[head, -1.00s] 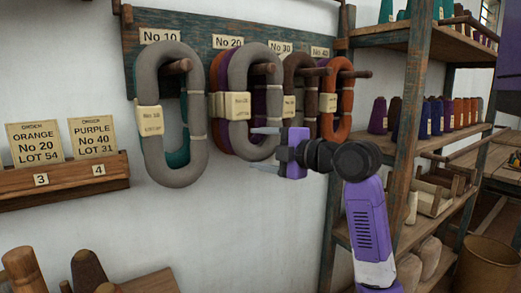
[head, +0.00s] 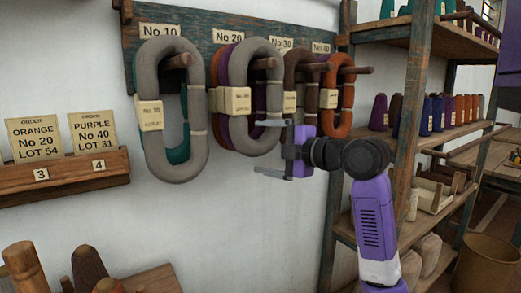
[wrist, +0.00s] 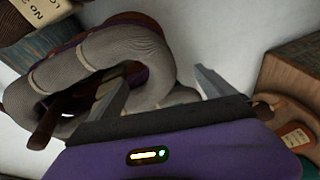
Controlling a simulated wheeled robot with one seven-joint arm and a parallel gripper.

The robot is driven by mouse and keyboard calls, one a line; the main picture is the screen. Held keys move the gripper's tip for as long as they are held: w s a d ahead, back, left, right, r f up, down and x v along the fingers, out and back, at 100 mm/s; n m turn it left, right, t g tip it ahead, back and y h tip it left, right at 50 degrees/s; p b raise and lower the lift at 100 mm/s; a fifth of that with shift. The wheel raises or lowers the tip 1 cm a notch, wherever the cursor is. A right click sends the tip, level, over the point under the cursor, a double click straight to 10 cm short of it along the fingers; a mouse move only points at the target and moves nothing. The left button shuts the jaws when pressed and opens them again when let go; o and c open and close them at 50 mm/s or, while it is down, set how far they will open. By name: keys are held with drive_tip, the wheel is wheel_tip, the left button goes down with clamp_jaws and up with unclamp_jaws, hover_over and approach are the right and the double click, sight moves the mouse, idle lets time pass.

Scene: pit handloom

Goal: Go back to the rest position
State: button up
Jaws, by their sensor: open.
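My gripper (head: 266,147) is open and empty. It is in front of the rack, at the lower end of the grey hank (head: 236,108) on the No 20 peg. In the head view its upper finger overlaps this hank's lower right edge; I cannot tell whether they touch. My arm reaches in from the lower right.
The wall rack (head: 190,22) has several pegs with hanks, including grey (head: 153,140) at No 10 and orange (head: 345,80) at No 40. A shelf unit (head: 412,105) with cones stands close right of my arm. An order-card ledge (head: 75,168) is left. Wall below the hanks is clear.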

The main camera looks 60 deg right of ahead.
drive_tip(key=v, duration=0.6)
drive_tip(key=shift+b, duration=0.45)
drive_tip(key=shift+s+f, duration=0.1)
